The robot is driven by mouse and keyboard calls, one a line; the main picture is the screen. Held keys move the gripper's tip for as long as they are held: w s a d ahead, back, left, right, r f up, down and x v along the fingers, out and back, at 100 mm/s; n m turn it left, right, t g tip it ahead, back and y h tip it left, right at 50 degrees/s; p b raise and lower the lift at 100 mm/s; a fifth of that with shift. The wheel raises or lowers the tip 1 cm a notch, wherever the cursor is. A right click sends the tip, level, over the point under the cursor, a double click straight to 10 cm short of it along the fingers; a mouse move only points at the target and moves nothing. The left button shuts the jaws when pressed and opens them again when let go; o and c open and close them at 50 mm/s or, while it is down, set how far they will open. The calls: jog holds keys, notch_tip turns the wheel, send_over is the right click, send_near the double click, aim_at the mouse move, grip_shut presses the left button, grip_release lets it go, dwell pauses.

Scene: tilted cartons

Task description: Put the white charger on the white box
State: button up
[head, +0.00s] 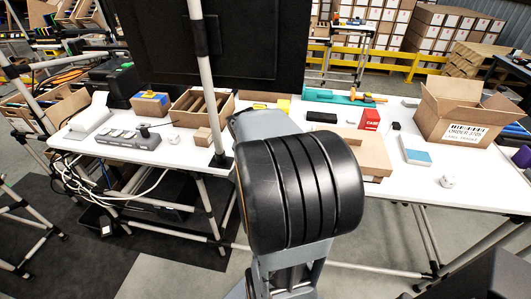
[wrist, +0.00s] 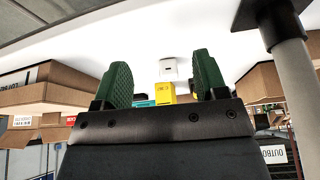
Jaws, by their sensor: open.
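A small white object (head: 447,182) lies on the right part of the table, and another small pale one (head: 173,139) on the left part. Neither can be clearly identified as the charger.
The white table (head: 480,205) carries an open carton (head: 462,112), a red box (head: 370,119), a blue-and-white box (head: 415,150), a teal tool (head: 335,95) and a grey power strip (head: 130,137). A grey post (head: 207,80) rises in front.

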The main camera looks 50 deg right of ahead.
jog(key=w+d, duration=0.1)
jog(key=d, duration=0.2)
jog(key=w+d+p, duration=0.1)
jog(key=w+d, duration=0.1)
jog(key=d, duration=0.1)
jog(key=w+d, duration=0.1)
jog(key=d, duration=0.2)
jog(key=shift+w+p, duration=0.3)
jog(key=shift+w, duration=0.05)
jog(key=shift+w+d+f, duration=0.1)
jog(key=shift+d+f, duration=0.1)
jog(key=shift+d, duration=0.15)
jog(key=shift+x, duration=2.35)
jog(key=c, duration=1.1)
jog(key=shift+r, duration=0.1)
